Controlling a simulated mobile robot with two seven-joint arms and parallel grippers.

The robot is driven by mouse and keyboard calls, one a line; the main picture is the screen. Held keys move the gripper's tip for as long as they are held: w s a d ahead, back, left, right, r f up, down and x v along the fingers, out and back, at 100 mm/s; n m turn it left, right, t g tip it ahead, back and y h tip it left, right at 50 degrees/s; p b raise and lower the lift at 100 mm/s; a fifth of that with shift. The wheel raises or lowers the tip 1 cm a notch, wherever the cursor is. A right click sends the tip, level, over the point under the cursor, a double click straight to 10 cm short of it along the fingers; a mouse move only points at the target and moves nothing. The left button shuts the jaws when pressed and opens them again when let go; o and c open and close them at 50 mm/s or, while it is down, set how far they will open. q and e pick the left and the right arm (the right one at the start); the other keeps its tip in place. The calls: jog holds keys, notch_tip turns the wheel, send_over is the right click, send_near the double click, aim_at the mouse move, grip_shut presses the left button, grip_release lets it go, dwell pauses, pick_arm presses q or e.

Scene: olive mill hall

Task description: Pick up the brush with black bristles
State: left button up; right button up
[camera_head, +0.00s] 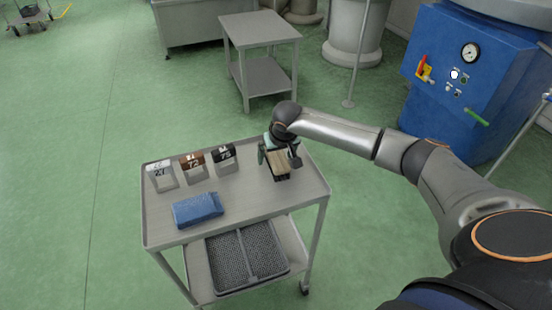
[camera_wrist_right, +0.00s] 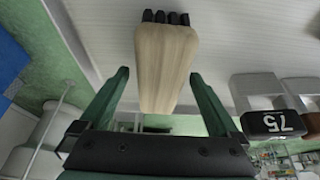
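The brush (camera_head: 279,165) has a pale wooden body and stands on the right part of the cart's top. In the right wrist view the brush (camera_wrist_right: 166,65) shows its short black bristles at the far end, against the pale cart top. My right gripper (camera_wrist_right: 160,80) has its two green fingers apart, one on each side of the wooden body, with gaps visible on both sides. In the head view the right gripper (camera_head: 278,155) is directly over the brush and partly hides it. My left gripper is not in view.
The grey cart (camera_head: 240,199) also bears a blue block (camera_head: 197,209) and three numbered holders, 27 (camera_head: 160,175), 13 (camera_head: 193,168) and 75 (camera_head: 224,161). A dark two-part tray (camera_head: 246,254) is on its lower shelf.

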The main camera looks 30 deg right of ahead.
aim_at(277, 154)
jog(key=c, duration=1.5)
jog(key=shift+r+b, duration=0.4)
jog(key=shift+b, duration=0.1)
notch_tip(277, 154, up, 4)
jog(key=shift+s+f+p, duration=0.15)
jog(key=shift+f+p, duration=0.1)
jog(key=shift+p, duration=0.1)
jog(key=s+r, duration=0.2)
jog(key=s+r+p, duration=0.1)
jog(key=s+r, duration=0.1)
jog(key=r, duration=0.1)
jog(key=shift+s+r, duration=0.25)
jog(key=shift+s, duration=0.1)
jog(key=s+r, duration=0.1)
jog(key=s, duration=0.2)
jog(key=s+r, duration=0.1)
jog(key=s, duration=0.2)
jog(key=s+r, duration=0.1)
jog(key=s, duration=0.2)
jog(key=shift+a+r, duration=0.35)
